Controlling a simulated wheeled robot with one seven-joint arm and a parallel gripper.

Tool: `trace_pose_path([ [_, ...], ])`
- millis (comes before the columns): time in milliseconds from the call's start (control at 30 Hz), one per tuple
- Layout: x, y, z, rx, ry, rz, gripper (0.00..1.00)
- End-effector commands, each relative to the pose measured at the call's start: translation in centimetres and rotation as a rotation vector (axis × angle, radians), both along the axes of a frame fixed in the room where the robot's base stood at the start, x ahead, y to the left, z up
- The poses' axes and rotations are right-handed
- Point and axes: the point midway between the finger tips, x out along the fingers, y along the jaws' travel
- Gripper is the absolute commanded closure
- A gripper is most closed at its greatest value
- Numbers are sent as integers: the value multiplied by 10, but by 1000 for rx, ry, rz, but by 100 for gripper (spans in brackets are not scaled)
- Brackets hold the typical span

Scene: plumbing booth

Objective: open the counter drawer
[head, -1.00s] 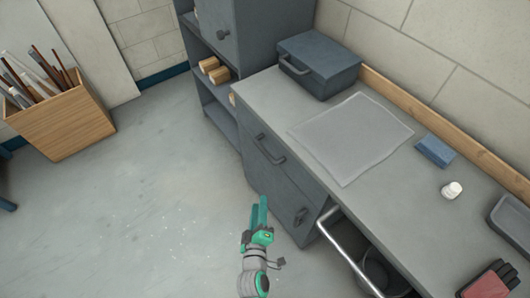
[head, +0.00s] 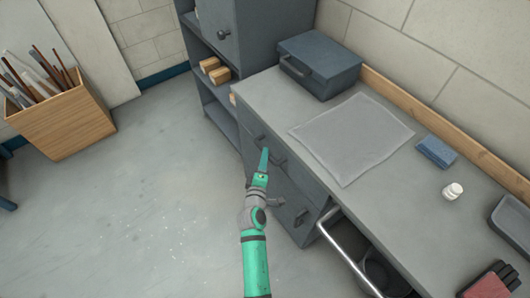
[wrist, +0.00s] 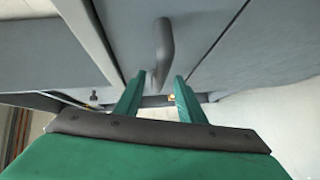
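The counter drawer (head: 256,139) is the upper front of the grey counter unit and looks closed. Its dark bar handle (head: 278,158) is partly hidden behind my gripper in the head view. In the wrist view the handle (wrist: 164,50) stands upright just ahead of the fingertips, in line with the gap between them. My green gripper (head: 264,160) is at the drawer front. In the wrist view my gripper (wrist: 160,85) has its two fingers apart with nothing clearly held between them. I cannot tell whether a finger touches the handle.
Below the drawer is a cabinet door with its own handle (head: 302,217). A metal rail (head: 345,257) sticks out at the counter's right. The countertop holds a grey toolbox (head: 318,65) and a mat (head: 352,137). A wooden bin (head: 62,122) stands left on open floor.

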Motion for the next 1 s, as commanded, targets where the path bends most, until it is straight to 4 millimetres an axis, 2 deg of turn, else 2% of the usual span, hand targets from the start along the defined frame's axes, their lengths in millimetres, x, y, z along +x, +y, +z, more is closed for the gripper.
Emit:
trace_pose_path([
  [100, 18, -3, -2, 0, 0, -1, 64],
  [233, 29, -4, -4, 0, 0, -1, 64],
  [633, 35, -5, -6, 0, 1, 0, 64],
  [667, 35, -5, -6, 0, 1, 0, 67],
  [800, 35, -5, -5, 0, 1, 0, 100],
  [1000, 35, -5, -6, 1, 1, 0, 100],
])
